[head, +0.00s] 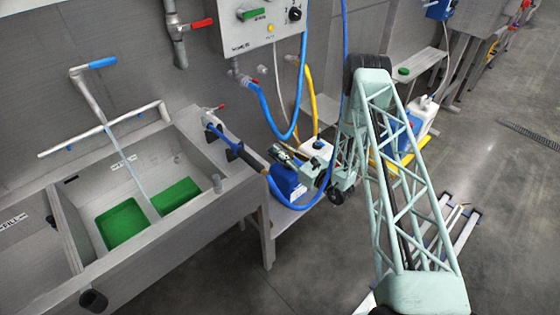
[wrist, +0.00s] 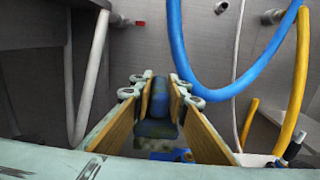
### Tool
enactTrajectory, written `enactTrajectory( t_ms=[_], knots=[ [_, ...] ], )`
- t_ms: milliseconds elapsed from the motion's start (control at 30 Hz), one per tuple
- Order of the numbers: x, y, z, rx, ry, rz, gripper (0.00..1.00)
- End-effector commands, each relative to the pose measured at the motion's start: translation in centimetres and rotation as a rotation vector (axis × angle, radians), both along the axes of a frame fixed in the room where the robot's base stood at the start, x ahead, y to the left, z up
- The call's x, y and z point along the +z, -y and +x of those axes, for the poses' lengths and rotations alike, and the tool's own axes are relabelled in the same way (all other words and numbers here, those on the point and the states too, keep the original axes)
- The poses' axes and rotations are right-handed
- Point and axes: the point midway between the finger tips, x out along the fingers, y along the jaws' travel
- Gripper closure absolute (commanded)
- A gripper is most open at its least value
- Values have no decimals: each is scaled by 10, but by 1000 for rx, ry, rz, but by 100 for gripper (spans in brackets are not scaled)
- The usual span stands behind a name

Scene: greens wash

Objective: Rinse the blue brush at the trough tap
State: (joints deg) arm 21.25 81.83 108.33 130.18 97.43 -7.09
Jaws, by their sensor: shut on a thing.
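My gripper (head: 288,156) is beside the right end of the trough, above a blue jug (head: 287,182). In the wrist view, my gripper (wrist: 160,80) has its tan-lined fingers closed around a blue, rounded piece, which looks like the blue brush (wrist: 159,100); its wider, darker part lies nearer the camera. The trough tap (head: 88,95), with a blue lever (head: 102,63), stands at the left. A thin stream of water (head: 126,160) runs from it into the grey trough (head: 205,205). My gripper is well to the right of the stream.
A blue spray lance (head: 220,134) rests along the trough's right rim. A blue hose (head: 268,115) and a yellow hose (head: 312,95) hang near my gripper. A white jug (head: 318,150) stands behind. Floor at front is clear.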

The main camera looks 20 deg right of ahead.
Motion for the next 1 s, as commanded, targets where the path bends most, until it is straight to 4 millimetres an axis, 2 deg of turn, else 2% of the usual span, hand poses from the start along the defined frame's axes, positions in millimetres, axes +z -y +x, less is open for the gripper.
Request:
enactTrajectory(
  t_ms=[33,500,1000],
  knots=[
    [14,2,2,4,2,0,97],
    [116,10,12,39,5,3,97],
    [222,15,8,75,3,-1,97]
  ],
)
